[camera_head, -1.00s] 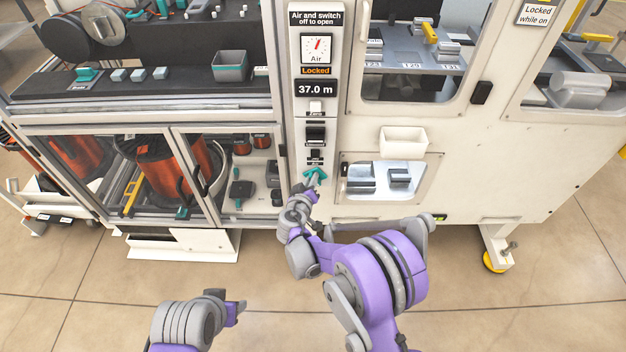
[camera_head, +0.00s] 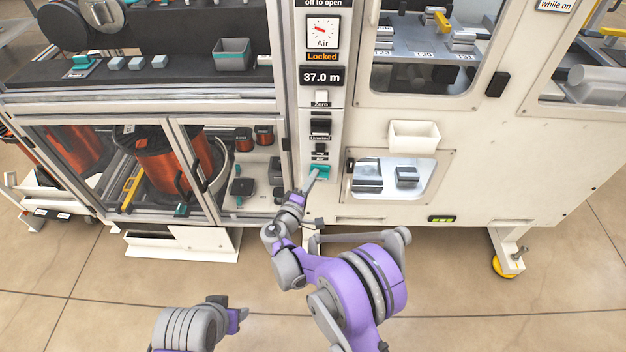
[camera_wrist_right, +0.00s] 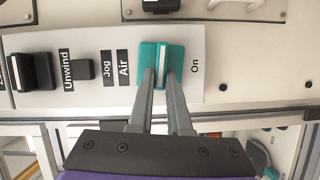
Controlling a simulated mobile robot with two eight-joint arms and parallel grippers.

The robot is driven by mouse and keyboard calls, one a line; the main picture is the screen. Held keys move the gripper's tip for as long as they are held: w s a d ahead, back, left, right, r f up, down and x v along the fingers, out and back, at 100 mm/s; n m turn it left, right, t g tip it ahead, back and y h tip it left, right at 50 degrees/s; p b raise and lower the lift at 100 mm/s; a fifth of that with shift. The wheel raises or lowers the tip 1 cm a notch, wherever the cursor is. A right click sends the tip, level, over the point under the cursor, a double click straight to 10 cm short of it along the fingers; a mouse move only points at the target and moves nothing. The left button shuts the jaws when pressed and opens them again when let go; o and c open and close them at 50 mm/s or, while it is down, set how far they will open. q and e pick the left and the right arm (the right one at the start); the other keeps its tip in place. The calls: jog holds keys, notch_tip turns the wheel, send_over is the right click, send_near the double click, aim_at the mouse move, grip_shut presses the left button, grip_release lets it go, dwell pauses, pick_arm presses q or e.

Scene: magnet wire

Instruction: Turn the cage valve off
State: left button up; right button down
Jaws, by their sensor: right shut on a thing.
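The cage valve is a teal handle (camera_head: 320,171) with a white stripe, low on the narrow control panel under the "Air" label. In the right wrist view the teal handle (camera_wrist_right: 149,62) lies crosswise to the panel, between the "Air" and "On" labels. My right gripper (camera_head: 315,175) is on the handle. In the right wrist view its two grey fingers (camera_wrist_right: 161,78) are shut on the handle. My left gripper (camera_head: 241,314) is low in the head view, away from the machine; its jaw opening is unclear.
The air gauge (camera_head: 322,33) has its red needle tilted to the upper left, above an orange "Locked" sign (camera_head: 322,57). Black switches (camera_head: 321,127) sit just above the valve. A glazed cage door (camera_head: 160,170) is at left, a white bin (camera_head: 413,135) at right.

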jog(key=shift+f+n, duration=0.15)
jog(key=shift+n, duration=0.35)
jog(key=shift+b, duration=0.3)
jog(key=c, duration=0.9)
grip_release()
jog(key=shift+o, duration=0.2)
jog(key=shift+s, duration=0.15)
jog(key=p+v, duration=0.1)
jog(key=v, duration=0.9)
jog(key=shift+s+a+f, duration=0.2)
jog(key=shift+s, duration=0.05)
